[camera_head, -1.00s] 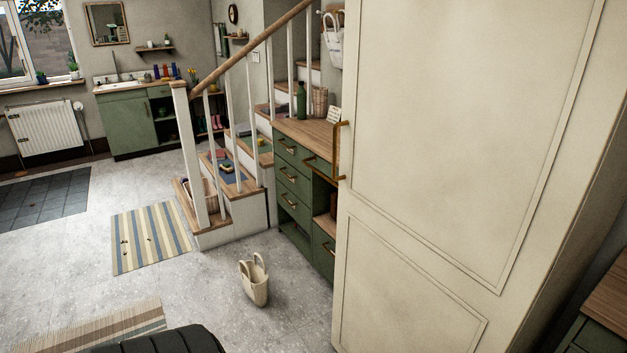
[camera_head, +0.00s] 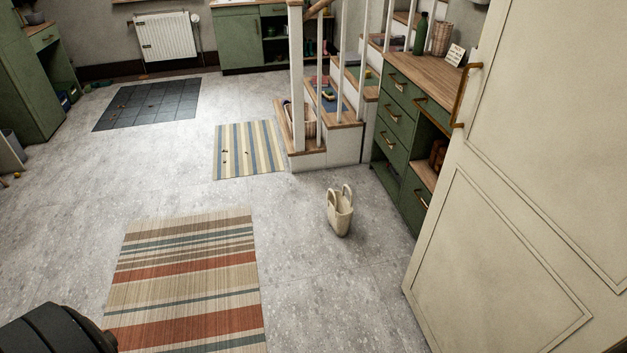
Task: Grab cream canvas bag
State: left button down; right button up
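The cream canvas bag (camera_head: 341,218) stands upright on the grey floor, right of the picture's middle, with its two handle loops up. It is in front of the stairs and left of the green drawer cabinet. Nothing touches it. Neither of my grippers shows in the head view. A dark rounded part at the bottom left looks like part of my own body.
A cream door (camera_head: 520,200) stands open at the right, near the green drawer cabinet (camera_head: 388,150). A striped rug (camera_head: 190,285) lies at front left, a smaller striped mat (camera_head: 248,150) before the stairs (camera_head: 345,140). Bare floor (camera_head: 320,290) surrounds the bag.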

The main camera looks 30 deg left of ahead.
aim_at(340, 210)
jog(key=u, duration=0.7)
jog(key=i+j, duration=0.15)
jog(key=i, duration=0.15)
jog(key=i+j, duration=0.1)
jog(key=i, duration=0.15)
